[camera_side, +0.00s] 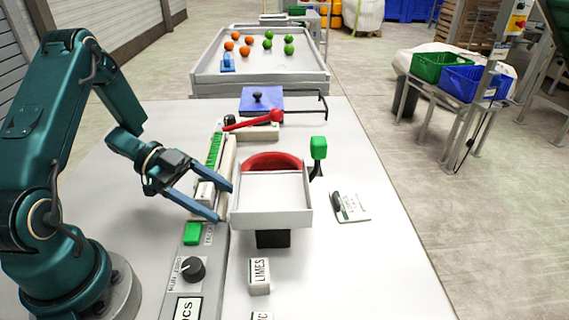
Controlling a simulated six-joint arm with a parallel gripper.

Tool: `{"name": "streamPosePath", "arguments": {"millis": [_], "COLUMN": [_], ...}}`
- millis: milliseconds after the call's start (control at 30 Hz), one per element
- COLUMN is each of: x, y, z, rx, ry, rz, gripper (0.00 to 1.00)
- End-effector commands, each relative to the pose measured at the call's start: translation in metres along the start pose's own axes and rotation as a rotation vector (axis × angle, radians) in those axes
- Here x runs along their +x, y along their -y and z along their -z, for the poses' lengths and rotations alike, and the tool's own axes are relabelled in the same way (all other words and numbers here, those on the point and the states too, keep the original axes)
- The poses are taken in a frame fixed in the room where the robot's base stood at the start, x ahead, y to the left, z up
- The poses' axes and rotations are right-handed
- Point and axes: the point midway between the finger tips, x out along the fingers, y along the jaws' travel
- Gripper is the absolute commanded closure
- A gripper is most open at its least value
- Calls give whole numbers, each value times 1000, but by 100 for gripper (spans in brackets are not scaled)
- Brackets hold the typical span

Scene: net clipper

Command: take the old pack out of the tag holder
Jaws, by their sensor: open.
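My gripper (224,203) is open, its two long blue-grey fingers spread and pointing right over the near end of a pale rail. A small white block (205,193) shows between the fingers; I cannot tell whether either finger touches it. It may be the old pack, seated in what looks like the tag holder, a narrow pale rail with a row of green pieces (214,150) behind the gripper. The fingers and wrist hide part of the block and the rail around it.
A white tray (270,217) on a dark post, with a red ring (272,161) behind it, stands close right of the fingertips. A red lever (255,121) lies behind. A LIMES block (259,276) and black knob (192,269) are in front. The table's right side is mostly clear.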

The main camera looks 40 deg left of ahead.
Motion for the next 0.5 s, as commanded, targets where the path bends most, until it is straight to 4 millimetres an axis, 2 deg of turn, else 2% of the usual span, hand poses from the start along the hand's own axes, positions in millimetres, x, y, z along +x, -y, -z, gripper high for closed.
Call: {"name": "streamPosePath", "arguments": {"millis": [267,300,367,400,467,500], "x": [4,4,4,4,4,4], "y": [0,0,0,0,0,0], "z": [0,0,0,0,0,0], "rx": [0,0,0,0,0,0], "ry": [1,1,1,1,1,1], "rz": [1,1,1,1,1,1], "gripper": [21,29,52,67,88,89]}}
